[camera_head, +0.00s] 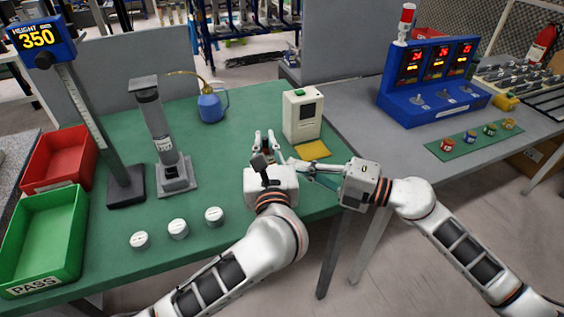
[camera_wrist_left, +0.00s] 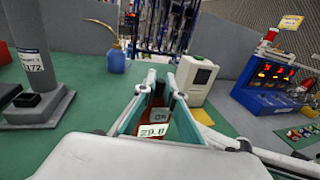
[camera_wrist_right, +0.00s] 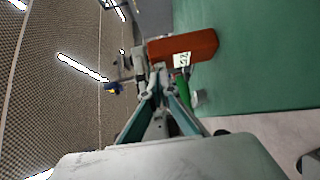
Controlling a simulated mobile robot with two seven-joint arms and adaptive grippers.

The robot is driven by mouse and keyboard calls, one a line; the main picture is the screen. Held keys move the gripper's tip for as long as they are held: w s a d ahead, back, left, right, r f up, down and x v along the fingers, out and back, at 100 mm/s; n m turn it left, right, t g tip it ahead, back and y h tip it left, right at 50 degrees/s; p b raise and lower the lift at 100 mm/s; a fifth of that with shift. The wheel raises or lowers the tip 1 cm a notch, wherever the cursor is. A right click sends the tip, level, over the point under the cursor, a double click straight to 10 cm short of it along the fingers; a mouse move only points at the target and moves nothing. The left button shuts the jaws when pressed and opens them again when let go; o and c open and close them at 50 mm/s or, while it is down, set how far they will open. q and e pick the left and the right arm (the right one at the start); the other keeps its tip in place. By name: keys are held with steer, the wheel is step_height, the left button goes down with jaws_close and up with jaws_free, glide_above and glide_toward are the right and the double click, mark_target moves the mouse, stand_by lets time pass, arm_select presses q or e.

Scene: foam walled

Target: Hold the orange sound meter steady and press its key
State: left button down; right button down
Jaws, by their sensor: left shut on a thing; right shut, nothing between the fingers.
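The orange sound meter (camera_wrist_left: 157,114) is between the fingers of my left gripper (camera_wrist_left: 168,80), which is shut on it. Its display and a grey patch marked ON face the left wrist camera. In the right wrist view the orange meter (camera_wrist_right: 196,44) lies just past the tips of my right gripper (camera_wrist_right: 158,76), which is shut and empty. Whether those tips touch the meter or its key is unclear. In the head view my left gripper (camera_head: 265,138) is over the green table and my right gripper (camera_head: 290,163) comes in from the right; the meter is mostly hidden there.
A white instrument box (camera_head: 302,116) and a yellow pad (camera_head: 313,149) are just beyond the grippers. A blue bottle (camera_head: 211,107), a grey stand (camera_head: 176,178) and several white discs (camera_head: 178,229) stand left on the green table (camera_head: 235,110). A blue console (camera_head: 432,80) is at right.

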arm_select(q)
steer(key=shift+f, duration=0.1)
arm_select(e)
steer(key=v, duration=0.5)
steer(key=shift+s+d, duration=0.15)
steer(key=shift+s, duration=0.05)
arm_select(q)
steer(key=c, duration=2)
jaws_free()
steer(key=shift+c, duration=0.2)
